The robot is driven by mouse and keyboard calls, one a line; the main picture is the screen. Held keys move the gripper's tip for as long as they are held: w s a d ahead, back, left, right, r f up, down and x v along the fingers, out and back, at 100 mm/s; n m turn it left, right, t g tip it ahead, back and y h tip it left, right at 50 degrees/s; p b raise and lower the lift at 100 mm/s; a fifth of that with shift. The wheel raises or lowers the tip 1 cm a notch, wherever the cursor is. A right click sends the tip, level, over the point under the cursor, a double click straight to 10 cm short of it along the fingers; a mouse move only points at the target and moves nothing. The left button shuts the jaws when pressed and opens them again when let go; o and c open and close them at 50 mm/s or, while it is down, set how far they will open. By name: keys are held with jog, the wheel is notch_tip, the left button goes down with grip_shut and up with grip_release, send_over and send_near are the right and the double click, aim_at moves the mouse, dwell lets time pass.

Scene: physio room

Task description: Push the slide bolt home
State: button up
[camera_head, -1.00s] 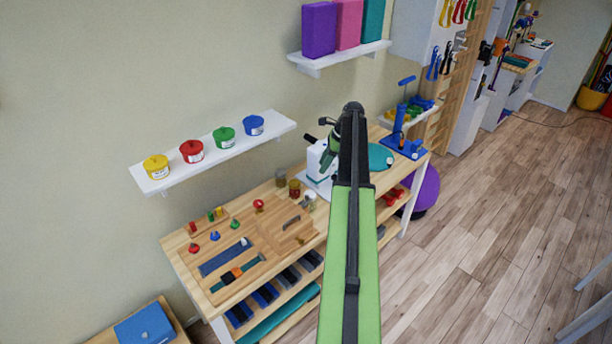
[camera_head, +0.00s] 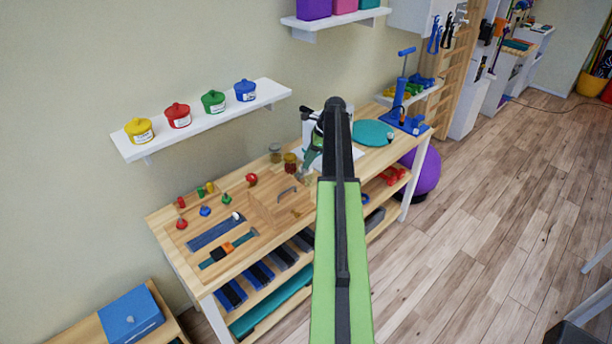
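A wooden board with fittings lies on the wooden bench (camera_head: 170,220). On it a dark blue-grey bar (camera_head: 212,232) has a small white knob (camera_head: 237,216) near its right end. Beside it lies a teal strip (camera_head: 245,238) with an orange and black piece (camera_head: 225,250). A grey handle (camera_head: 287,193) sits on a wooden panel to the right. Which of these is the slide bolt is too small to tell. My gripper (camera_head: 309,156) hangs at the far end of my green arm, right of these fittings and apart from them. Its fingers are too small and partly hidden to read.
Small coloured knobs (camera_head: 205,211) line the back left. A white wall shelf (camera_head: 200,127) with several lidded pots hangs above. The floor (camera_head: 480,230) at right is open.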

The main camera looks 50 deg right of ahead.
jog(key=b+x, duration=0.1)
jog(key=x, duration=0.2)
jog(key=shift+r, duration=0.1)
grip_shut()
dwell(1.3)
